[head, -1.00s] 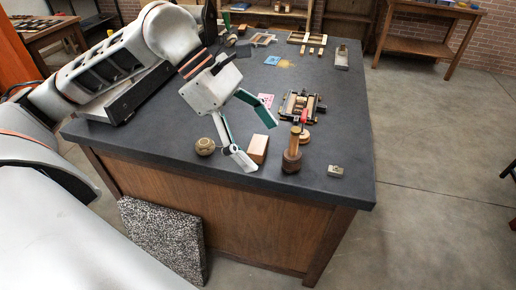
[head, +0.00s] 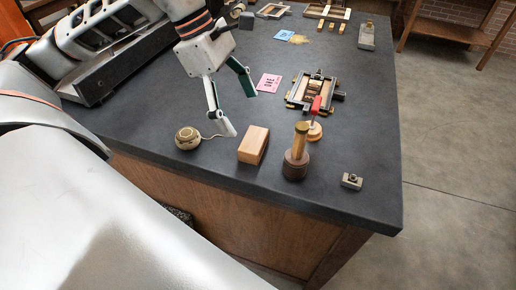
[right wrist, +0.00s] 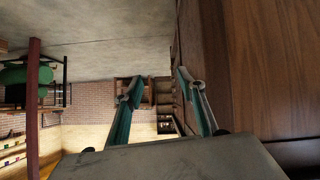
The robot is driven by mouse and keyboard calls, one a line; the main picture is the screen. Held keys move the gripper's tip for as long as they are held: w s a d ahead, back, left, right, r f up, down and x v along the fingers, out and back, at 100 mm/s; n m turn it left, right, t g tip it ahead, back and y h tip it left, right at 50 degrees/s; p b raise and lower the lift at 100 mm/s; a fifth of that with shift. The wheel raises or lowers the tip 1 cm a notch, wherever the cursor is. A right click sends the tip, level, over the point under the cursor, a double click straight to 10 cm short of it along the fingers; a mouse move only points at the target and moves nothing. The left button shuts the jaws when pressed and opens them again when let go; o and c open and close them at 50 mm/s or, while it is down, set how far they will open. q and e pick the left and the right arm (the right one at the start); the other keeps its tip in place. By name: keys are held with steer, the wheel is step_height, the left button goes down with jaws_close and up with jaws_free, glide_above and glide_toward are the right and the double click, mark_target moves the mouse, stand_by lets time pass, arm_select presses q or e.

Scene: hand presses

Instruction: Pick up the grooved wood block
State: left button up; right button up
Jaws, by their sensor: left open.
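A small reddish-brown wood block (head: 252,145) stands near the front edge of the dark worktop (head: 335,150); I take it to be the grooved block, though no groove is clear at this size. My left gripper (head: 239,110) is open, pointing down just behind and left of the block. Its nearer white fingertip is close to the block's back left corner; whether they touch I cannot tell. Nothing is between its fingers. In the right wrist view my right gripper (right wrist: 161,80) is open and empty, beside the wooden side of the bench (right wrist: 270,60).
A round twine ball (head: 188,138) sits left of the block. A wood-and-brass hand stamp (head: 296,160) stands right of it. A small metal piece (head: 351,181) lies near the right corner.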

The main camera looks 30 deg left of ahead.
mark_target(253, 139)
arm_select(q)
steer(key=x, duration=0.2)
steer(key=a+b+x, duration=0.1)
steer(key=x, duration=0.2)
steer(key=shift+f, duration=0.15)
steer(key=x, duration=0.4)
steer(key=shift+w+a+f, duration=0.1)
steer(key=shift+a+f, duration=0.05)
steer(key=shift+f, duration=0.05)
steer(key=shift+w+d+f, duration=0.1)
steer(key=shift+d+f, duration=0.1)
steer(key=shift+f, duration=0.35)
steer(key=c, duration=1.3)
arm_select(e)
step_height(253, 139, down, 2)
steer(key=shift+s+d+f, duration=0.1)
steer(key=shift+f, duration=0.05)
